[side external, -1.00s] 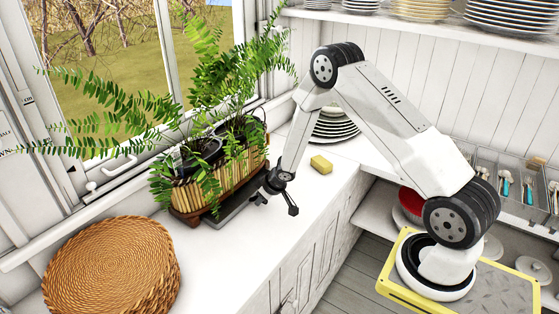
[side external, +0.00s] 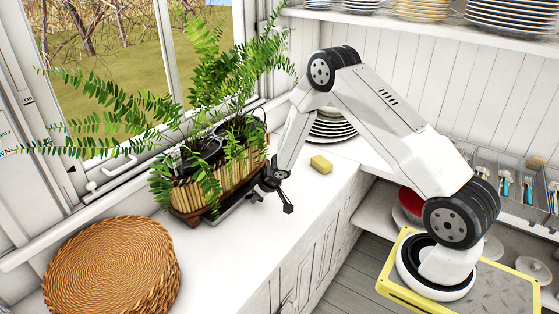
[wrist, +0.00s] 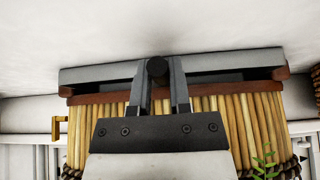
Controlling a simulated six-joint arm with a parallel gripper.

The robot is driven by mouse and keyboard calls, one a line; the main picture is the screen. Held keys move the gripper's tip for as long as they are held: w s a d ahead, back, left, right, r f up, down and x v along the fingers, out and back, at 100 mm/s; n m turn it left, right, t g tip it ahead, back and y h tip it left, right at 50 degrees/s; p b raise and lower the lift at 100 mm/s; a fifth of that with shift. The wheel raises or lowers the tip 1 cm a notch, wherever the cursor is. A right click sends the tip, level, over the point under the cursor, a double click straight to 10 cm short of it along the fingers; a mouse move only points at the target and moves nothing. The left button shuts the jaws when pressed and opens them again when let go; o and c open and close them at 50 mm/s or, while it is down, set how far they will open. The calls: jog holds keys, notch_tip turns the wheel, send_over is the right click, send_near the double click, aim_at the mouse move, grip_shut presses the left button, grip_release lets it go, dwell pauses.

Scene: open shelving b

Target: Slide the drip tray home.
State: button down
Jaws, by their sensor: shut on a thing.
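The drip tray shows in the wrist view as a grey front bar (wrist: 100,73) with a dark round knob (wrist: 157,67) at its middle. My gripper (wrist: 158,78) is shut on the knob, one finger on each side. A dark gap shows between the bar and the brown base (wrist: 215,91) of the planter. In the side external view the tray (side external: 228,210) sticks out from under the front of the slatted wooden planter (side external: 223,184), and my gripper (side external: 269,199) is at its front, low over the counter. The rest of the tray is hidden under the planter.
Ferns (side external: 205,110) grow from pots in the planter and hang over its ends. A yellow sponge (side external: 321,165) and stacked plates (side external: 333,127) lie beyond my gripper. Round woven mats (side external: 110,268) lie at the left. The white counter (side external: 225,262) in front is clear.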

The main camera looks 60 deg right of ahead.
aim_at(248, 195)
jog(key=shift+w, duration=0.15)
jog(key=shift+w, duration=1.9)
jog(key=c, duration=0.6)
grip_release()
jog(key=shift+r, duration=0.1)
jog(key=shift+v, duration=3.85)
